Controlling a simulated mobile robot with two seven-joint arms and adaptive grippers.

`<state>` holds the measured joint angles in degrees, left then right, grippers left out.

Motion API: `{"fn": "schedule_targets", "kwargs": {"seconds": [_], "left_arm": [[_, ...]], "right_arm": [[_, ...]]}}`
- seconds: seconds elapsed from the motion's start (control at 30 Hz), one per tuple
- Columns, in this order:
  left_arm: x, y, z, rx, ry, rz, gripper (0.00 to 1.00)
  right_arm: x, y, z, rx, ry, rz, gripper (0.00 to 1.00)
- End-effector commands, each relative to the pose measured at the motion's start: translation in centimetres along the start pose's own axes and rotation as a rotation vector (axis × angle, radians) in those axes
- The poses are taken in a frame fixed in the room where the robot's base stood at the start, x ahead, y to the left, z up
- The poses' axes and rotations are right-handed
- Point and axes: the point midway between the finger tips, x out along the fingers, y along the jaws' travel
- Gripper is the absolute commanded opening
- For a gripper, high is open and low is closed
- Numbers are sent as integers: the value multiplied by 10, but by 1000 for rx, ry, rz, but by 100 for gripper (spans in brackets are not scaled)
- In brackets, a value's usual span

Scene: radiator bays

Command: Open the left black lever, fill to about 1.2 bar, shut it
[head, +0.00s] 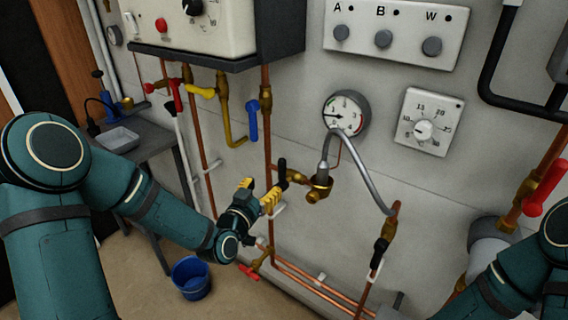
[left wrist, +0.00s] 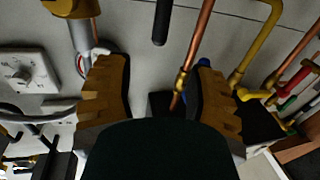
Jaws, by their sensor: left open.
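The left black lever (head: 282,172) is on a brass valve beside the copper riser, below and left of the gauge. Its handle stands roughly upright, across the short brass branch. My left gripper (head: 260,190) is open and empty, just left of and below this lever, apart from it. In the left wrist view a black handle (left wrist: 162,22) shows beyond the open fingers, between them. The second black lever (head: 380,252) is lower right, under the grey hose (head: 367,177). The round pressure gauge (head: 346,112) has its needle pointing left; its exact reading is too small to tell.
A blue lever (head: 253,121) and yellow pipe (head: 228,120) are above my left gripper. A red-handled valve (head: 248,272) is below it. A blue bucket (head: 190,278) is on the floor and a grey table (head: 150,138) stands left.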

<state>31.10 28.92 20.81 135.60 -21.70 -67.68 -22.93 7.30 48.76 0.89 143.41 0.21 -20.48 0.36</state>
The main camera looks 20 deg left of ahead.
Motion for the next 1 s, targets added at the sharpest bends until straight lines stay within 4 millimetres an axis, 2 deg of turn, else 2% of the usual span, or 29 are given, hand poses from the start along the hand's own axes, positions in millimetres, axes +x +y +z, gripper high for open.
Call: {"fn": "schedule_targets", "kwargs": {"seconds": [0.3, 0.53, 0.73, 1.0], "left_arm": [[63, 1, 0, -3, 0, 1, 55], [100, 1, 0, -2, 0, 0, 55], [116, 1, 0, -1, 0, 1, 55], [118, 1, 0, -1, -2, 1, 55]], "right_arm": [[-2, -1, -1, 1, 2, 0, 47], [-3, -1, -2, 1, 3, 0, 47], [-3, -1, -2, 1, 4, 0, 47], [-3, -1, -2, 1, 4, 0, 47]]}}
